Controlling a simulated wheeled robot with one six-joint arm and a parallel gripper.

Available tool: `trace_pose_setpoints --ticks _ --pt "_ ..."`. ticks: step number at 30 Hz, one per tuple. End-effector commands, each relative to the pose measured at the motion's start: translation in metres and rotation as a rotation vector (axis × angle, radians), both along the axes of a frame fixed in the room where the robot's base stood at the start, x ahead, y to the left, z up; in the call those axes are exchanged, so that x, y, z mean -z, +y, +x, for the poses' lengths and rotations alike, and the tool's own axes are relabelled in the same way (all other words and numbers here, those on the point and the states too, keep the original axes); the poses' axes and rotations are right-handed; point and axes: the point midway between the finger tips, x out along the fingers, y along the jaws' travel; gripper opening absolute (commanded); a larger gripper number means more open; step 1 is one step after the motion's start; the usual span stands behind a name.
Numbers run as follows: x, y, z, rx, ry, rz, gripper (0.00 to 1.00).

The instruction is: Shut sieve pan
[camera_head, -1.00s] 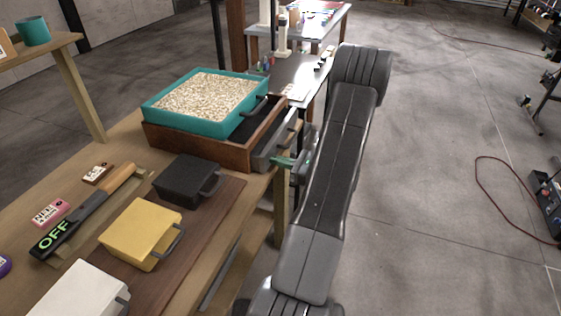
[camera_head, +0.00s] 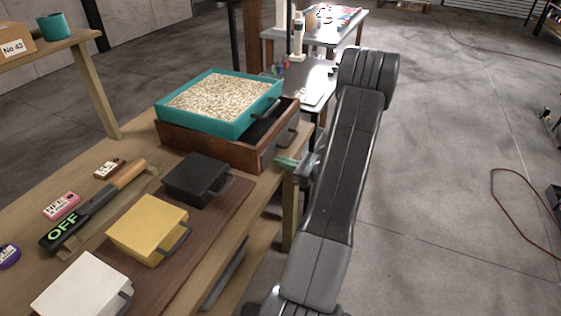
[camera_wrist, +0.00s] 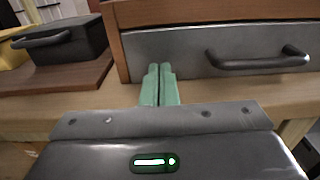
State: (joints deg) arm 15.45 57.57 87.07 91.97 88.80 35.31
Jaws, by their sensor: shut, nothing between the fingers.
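The sieve pan (camera_head: 277,150) is a grey-fronted drawer in a brown wooden box (camera_head: 210,146). Its front looks about level with the box's end; I cannot tell if a small gap is left. The wrist view shows the pan front (camera_wrist: 180,55) with its dark bar handle (camera_wrist: 257,62), framed by wood at the left and top. My gripper (camera_wrist: 159,70) is shut and empty, its green fingertips before the lower left part of the front, left of the handle. I cannot tell if they touch it. The head view shows my gripper (camera_head: 284,162) beside the box's near end.
A teal sieve (camera_head: 225,105) full of pale grains sits on the box. Black (camera_head: 195,180), yellow (camera_head: 147,230) and white (camera_head: 82,287) handled boxes stand on a brown board. An OFF-marked lever (camera_head: 85,212) lies left. Open floor is at the right.

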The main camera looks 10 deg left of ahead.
Motion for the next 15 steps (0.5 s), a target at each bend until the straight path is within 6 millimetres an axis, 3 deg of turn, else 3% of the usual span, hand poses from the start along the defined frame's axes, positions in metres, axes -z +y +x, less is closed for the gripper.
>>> trace_pose_setpoints --ticks 9,15 --pt "0.002 -0.067 -0.023 0.005 0.001 -0.002 0.0" --pt "0.002 -0.094 -0.032 0.003 0.001 -0.002 0.0"
